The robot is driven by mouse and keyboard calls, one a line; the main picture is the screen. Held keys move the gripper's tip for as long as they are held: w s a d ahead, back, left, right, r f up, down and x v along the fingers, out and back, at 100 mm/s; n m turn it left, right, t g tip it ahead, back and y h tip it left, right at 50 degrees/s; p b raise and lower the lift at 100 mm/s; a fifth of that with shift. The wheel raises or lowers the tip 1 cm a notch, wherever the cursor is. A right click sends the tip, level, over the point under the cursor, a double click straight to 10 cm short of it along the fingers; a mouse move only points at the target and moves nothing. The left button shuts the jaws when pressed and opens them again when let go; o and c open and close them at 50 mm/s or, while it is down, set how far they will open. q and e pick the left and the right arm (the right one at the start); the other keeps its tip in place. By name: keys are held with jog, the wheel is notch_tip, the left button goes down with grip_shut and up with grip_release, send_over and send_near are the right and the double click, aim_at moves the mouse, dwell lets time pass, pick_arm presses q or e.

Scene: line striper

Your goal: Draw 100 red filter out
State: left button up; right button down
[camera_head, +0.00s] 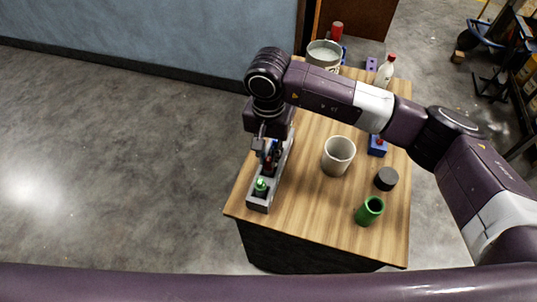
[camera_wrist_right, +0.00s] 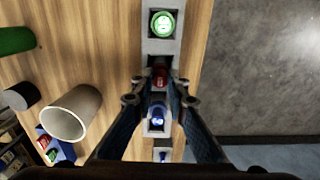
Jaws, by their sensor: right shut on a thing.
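A grey slotted rack (camera_head: 259,203) stands on the left edge of the wooden table. In the right wrist view the rack (camera_wrist_right: 160,47) holds a green-topped filter (camera_wrist_right: 162,23), a red filter (camera_wrist_right: 159,76) and a blue one (camera_wrist_right: 157,114) in a row. My right gripper (camera_head: 267,158) reaches down over the rack. In the wrist view its fingertips (camera_wrist_right: 159,82) are closed on the red filter's sides, and the red filter is still in line with the rack. The filter's lower part is hidden in its slot. My left gripper is not in view.
On the table (camera_head: 305,225) stand a white cup (camera_head: 338,155), a green cup (camera_head: 369,211), a dark round piece (camera_head: 386,178), a blue block (camera_head: 377,146), a white bottle (camera_head: 384,72) and a large pot (camera_head: 324,55). Bare floor lies left of the table.

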jog(key=shift+r, duration=0.55)
jog(key=shift+r+p, duration=0.65)
jog(key=shift+r, duration=2.95)
